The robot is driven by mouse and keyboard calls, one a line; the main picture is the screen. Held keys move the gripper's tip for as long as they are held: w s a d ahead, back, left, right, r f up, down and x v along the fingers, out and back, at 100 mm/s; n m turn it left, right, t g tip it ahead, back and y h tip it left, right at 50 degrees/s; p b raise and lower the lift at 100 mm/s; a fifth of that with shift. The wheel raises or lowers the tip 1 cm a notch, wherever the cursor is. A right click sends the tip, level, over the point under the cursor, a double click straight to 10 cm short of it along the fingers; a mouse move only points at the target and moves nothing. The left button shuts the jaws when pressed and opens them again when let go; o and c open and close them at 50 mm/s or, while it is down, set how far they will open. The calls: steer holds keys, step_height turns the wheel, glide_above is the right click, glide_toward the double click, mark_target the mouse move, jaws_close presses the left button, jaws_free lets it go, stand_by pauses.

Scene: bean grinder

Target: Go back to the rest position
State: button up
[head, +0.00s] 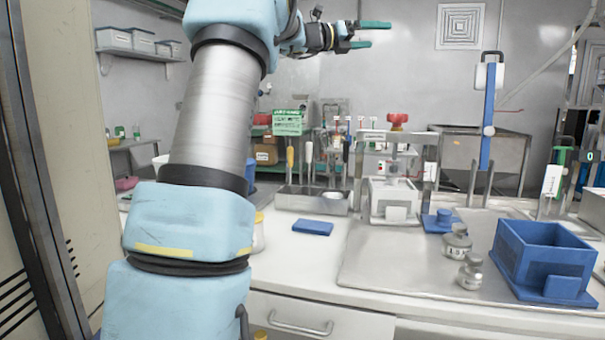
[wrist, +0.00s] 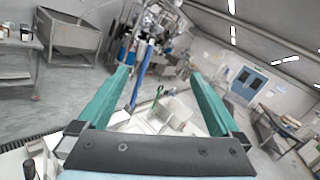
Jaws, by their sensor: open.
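My gripper (head: 371,35) is raised high above the bench in the head view, at the top, with its two green fingers pointing right. In the wrist view its fingers (wrist: 155,105) stand wide apart with nothing between them. The gripper is open and empty and touches nothing. My arm fills the left part of the head view and hides part of the bench behind it.
The white bench (head: 290,265) holds a bean grinder with a red knob (head: 397,120), a blue box (head: 545,260), two small jars (head: 457,243), a blue pad (head: 312,227) and a metal tray (head: 311,202). A tall blue post (head: 488,120) stands right. Air around the gripper looks clear.

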steer(key=w+a+f+n+t+y, duration=0.2)
steer(key=a+f+n+t+y, duration=0.25)
steer(key=a+f+n, duration=0.5)
steer(key=w+a+f+n+t+y, duration=0.2)
steer(key=a+f+n+t+y, duration=0.3)
steer(key=n, duration=0.8)
steer(key=s+a+f+n+g+y, duration=0.2)
steer(key=f+n, duration=0.1)
steer(key=f, duration=0.2)
steer(key=s+a+f+n+g+y, duration=0.2)
steer(key=f+n+y, duration=0.15)
steer(key=f, duration=0.25)
steer(key=s+a+f+n+g+y, duration=0.15)
steer(key=s+f+n+g, duration=0.3)
steer(key=s+f, duration=0.55)
steer(key=s+a+f+n+g+b, duration=0.1)
steer(key=s+a+f+n+g, duration=0.2)
steer(key=s+f+n, duration=0.6)
steer(key=s+a+f+n+g+y, duration=0.1)
steer(key=s+a+f+n+g, duration=0.15)
steer(key=s+f, duration=0.75)
steer(key=s+f+m+g+b, duration=0.1)
steer(key=s+f+b, duration=0.1)
steer(key=f+b, duration=0.8)
steer(key=s+f+g+b, duration=0.1)
steer(key=s+f+b, duration=0.1)
steer(key=f+b, duration=0.75)
step_height(320, 180, up, 31)
steer(key=p, duration=2.8)
steer(key=shift+d, duration=0.3)
